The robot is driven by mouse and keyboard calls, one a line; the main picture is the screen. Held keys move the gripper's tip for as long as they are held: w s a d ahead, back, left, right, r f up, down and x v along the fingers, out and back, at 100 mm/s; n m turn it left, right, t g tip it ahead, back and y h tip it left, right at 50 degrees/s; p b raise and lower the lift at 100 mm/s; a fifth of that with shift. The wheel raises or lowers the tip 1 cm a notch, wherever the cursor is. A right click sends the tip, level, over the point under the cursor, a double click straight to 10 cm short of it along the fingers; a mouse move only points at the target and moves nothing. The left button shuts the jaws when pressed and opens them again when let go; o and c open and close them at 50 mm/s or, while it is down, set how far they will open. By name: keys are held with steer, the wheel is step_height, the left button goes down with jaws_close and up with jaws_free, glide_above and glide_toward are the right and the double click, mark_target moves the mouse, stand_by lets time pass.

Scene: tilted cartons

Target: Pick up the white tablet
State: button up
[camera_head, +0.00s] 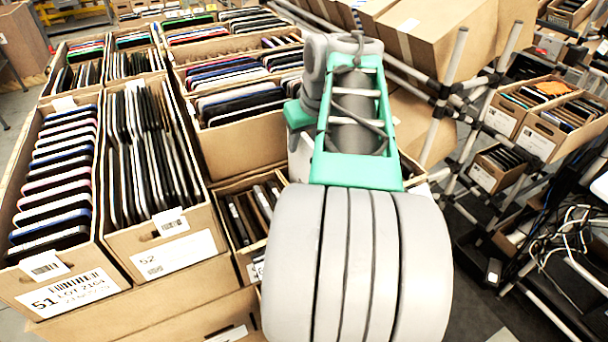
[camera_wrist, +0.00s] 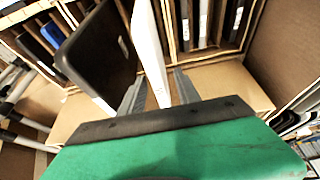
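In the wrist view a white tablet (camera_wrist: 150,45) stands nearly upright, seen almost edge-on. My gripper (camera_wrist: 159,76) has its two grey fingers on either side of this tablet's near end. The fingers look apart, with a narrow gap at the right finger; contact on the left is unclear. A dark tablet (camera_wrist: 103,52) leans just left of the left finger.
Cardboard cartons full of tablets stand at the left, including a carton marked 51 (camera_head: 107,262) and a carton marked 52 (camera_head: 122,240). A smaller carton (camera_head: 252,217) sits partly behind my arm. Metal rack posts (camera_head: 440,105) and loose cables (camera_head: 560,235) are at the right.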

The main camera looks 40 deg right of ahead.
steer(key=shift+f, duration=0.25)
stand_by(0.3)
steer(key=shift+c, duration=0.5)
jaws_close()
steer(key=shift+r, duration=0.1)
